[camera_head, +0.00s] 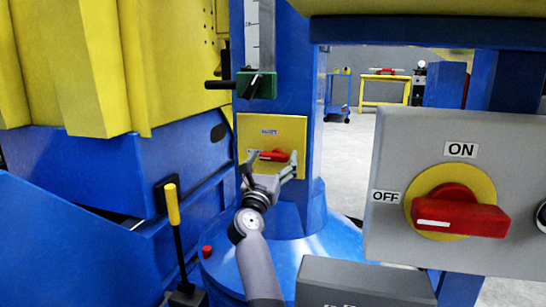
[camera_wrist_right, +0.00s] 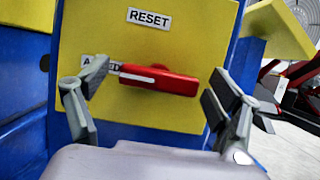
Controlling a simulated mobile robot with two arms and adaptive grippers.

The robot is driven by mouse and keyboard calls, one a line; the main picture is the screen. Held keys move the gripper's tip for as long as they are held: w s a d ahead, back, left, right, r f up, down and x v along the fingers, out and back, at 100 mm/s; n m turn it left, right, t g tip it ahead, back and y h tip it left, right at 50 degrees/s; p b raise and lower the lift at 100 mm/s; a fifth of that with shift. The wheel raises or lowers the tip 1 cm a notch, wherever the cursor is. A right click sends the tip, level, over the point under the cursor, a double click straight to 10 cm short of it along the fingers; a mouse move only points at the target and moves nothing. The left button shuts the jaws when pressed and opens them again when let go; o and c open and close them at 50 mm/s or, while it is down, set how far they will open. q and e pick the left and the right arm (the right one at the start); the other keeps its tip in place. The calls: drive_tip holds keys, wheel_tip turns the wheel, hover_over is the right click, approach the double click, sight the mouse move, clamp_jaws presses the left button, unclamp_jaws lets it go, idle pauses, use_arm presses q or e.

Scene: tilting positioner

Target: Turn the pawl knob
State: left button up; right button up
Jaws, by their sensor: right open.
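The pawl knob (camera_head: 274,155) is a red bar-shaped handle on a yellow plate (camera_head: 290,130) fixed to the blue column. In the right wrist view the knob (camera_wrist_right: 160,80) lies nearly level, with its white mark toward a partly hidden label on the left. A RESET label (camera_wrist_right: 149,19) sits above it. My right gripper (camera_head: 268,172) is in front of the plate. In the wrist view its open fingers (camera_wrist_right: 150,108) stand to the left and right of the knob, with nothing held between them. Whether they touch the knob is unclear. My left gripper is out of view.
A grey box with a large red ON/OFF switch (camera_head: 462,216) stands close at the right. A yellow-handled lever (camera_head: 173,205) rises at the lower left. A green block (camera_head: 257,84) with a black handle is above the plate. A grey box (camera_head: 362,283) is at the bottom.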

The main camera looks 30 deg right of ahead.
drive_tip(key=c, duration=1.2)
drive_tip(key=shift+o, duration=0.2)
